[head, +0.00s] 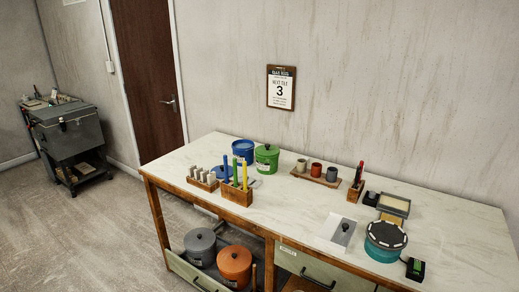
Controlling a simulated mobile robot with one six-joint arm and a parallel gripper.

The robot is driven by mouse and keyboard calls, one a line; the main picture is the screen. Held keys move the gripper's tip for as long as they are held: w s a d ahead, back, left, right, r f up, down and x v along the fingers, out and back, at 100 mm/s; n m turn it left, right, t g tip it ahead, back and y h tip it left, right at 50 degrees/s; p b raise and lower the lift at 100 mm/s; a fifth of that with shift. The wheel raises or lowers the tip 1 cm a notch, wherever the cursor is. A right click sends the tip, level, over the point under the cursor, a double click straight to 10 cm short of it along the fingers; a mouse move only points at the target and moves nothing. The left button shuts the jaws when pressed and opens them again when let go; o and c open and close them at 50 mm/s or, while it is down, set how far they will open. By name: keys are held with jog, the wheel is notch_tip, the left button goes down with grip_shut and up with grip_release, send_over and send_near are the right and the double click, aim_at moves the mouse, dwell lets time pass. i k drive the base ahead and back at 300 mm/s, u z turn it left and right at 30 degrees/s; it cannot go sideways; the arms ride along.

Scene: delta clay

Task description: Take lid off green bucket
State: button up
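A white label shows on the bucket's front. My gripper is not in view.
Wooden holders with coloured sticks (237,193) and grey pieces (202,182) stand nearer the front edge. A tray (317,176) with several cups is to the right.

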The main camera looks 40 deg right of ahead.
aim_at(267, 150)
jog(key=i, duration=0.9)
jog(key=z, duration=0.05)
